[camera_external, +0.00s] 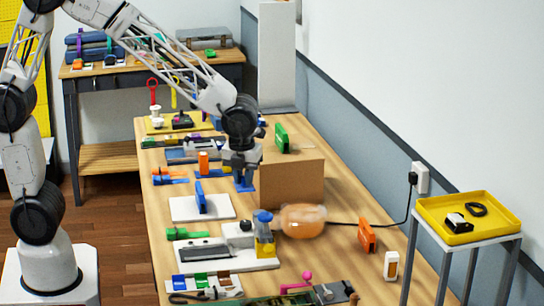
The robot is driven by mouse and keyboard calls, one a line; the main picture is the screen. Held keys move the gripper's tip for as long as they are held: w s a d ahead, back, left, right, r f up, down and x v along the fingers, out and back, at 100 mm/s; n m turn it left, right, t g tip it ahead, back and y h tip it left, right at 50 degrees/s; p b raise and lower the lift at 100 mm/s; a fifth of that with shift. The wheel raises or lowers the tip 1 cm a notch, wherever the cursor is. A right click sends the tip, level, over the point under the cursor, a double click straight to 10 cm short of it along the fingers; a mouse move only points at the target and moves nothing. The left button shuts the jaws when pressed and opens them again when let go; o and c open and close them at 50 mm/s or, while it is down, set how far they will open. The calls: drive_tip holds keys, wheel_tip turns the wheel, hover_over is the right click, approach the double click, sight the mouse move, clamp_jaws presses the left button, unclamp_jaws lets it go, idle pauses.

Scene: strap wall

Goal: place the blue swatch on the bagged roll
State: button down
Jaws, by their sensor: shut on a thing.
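The bagged roll (302,221) looks like a tan, rounded, slightly see-through bundle. It lies on the table to the right and nearer the camera, apart from my gripper.
The cardboard box (291,181) stands close to the right of my gripper. A white board with an upright blue piece (200,197) and a white fixture with a yellow and blue part (264,240) are nearer. An orange clamp-like piece (367,236) stands right of the roll.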

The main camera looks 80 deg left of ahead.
drive_tip(key=shift+f, duration=1.4)
drive_tip(key=shift+w, duration=0.15)
hover_over(303, 210)
drive_tip(key=shift+d+f, duration=0.3)
drive_tip(key=shift+f, duration=0.4)
drive_tip(key=shift+f, duration=1.8)
drive_tip(key=shift+f, duration=0.15)
drive_tip(key=c, duration=1)
unclamp_jaws()
drive_tip(key=shift+c, duration=0.2)
